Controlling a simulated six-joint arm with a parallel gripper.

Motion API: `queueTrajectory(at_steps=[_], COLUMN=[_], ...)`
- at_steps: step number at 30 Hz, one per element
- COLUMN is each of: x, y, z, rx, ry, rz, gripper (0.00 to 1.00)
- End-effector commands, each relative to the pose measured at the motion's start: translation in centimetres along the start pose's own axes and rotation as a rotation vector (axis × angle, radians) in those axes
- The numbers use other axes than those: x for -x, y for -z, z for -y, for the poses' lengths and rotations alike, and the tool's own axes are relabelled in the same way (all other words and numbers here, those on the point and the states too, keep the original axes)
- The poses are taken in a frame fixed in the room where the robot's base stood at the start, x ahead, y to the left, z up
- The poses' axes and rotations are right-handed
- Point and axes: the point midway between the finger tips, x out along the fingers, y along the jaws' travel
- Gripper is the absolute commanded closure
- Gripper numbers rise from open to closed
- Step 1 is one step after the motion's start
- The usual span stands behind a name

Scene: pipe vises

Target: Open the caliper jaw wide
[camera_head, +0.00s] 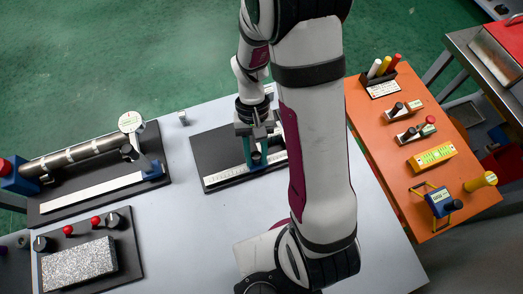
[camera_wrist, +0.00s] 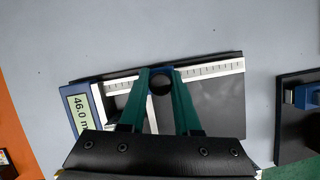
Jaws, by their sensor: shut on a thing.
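The caliper lies on a dark board in the middle of the table, its white ruled bar (camera_head: 222,180) partly hidden by my arm in the head view. In the wrist view the bar (camera_wrist: 212,71) runs across the board, with a blue display box (camera_wrist: 80,108) at its left end reading about "46.0 m", cut off. The sliding jaw has a round black knob (camera_wrist: 161,82) on a blue slider. My gripper (camera_wrist: 162,78) is shut on this knob, one green finger on each side; it also shows in the head view (camera_head: 252,155). A gap separates the jaws.
A fixture with a long metal pipe (camera_head: 80,153) stands on the left, above a board with a speckled block (camera_head: 78,264) and red knobs. An orange side table (camera_head: 400,185) with several tools is on the right. Pale tabletop is clear around the caliper board.

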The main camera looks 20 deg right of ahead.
Motion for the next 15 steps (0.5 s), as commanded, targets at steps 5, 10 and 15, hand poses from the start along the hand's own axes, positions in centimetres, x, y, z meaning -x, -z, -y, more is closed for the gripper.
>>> queueTrajectory(at_steps=[5,10,15], x=[-0.3,-0.4,-0.4], y=[-0.8,-1.2,-1.2], z=[3.5,4.9,4.9], rx=[0.003,0.0,-0.002], ry=[0.0,0.001,0.002], rz=[-0.002,-0.003,-0.003], gripper=[1.0,1.0,1.0])
